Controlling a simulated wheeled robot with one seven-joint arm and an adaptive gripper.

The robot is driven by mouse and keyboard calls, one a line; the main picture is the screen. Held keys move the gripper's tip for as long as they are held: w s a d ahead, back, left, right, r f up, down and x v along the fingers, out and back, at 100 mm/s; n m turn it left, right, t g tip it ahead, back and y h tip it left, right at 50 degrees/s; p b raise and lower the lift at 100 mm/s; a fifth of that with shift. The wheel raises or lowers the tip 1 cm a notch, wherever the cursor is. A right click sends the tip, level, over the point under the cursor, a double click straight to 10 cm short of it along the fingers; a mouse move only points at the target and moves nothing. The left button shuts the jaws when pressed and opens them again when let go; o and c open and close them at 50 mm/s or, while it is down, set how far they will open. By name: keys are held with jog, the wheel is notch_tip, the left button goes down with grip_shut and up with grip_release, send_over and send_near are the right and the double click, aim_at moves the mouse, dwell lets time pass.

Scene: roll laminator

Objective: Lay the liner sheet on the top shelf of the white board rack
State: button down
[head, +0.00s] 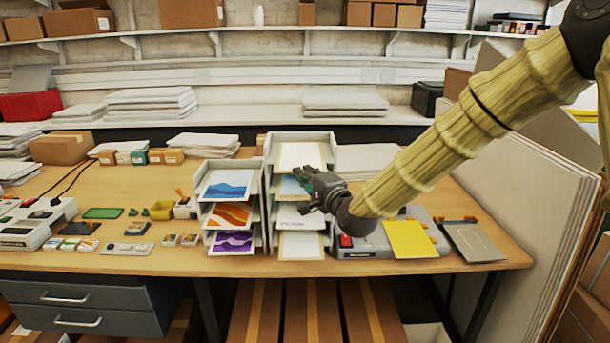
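Two white racks stand side by side on the table. The taller white rack (268,205) has a cream sheet (300,156) on its top level, a pale blue sheet (291,186) below it and pale sheets lower down. The shorter white rack (203,181) holds blue, orange and purple prints. A yellow sheet (409,239) lies over the grey laminator (366,251). I cannot tell which sheet is the liner. My dark gripper (308,190) is in front of the taller rack, around its middle levels, and hides part of them. Its fingers are too small to read clearly.
A grey board on a dark orange-cornered stand (472,242) sits right of the laminator. Small tools, a yellow bin (161,210) and control boxes fill the left of the table. Large boards (520,215) lean at the right. Stacked paper and cardboard boxes line the back.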

jog(key=shift+f, duration=0.1)
dwell(0.3)
jog(key=c, duration=1.6)
grip_release()
jog(key=shift+o, duration=0.2)
jog(key=v, duration=1.2)
jog(key=shift+f, duration=0.1)
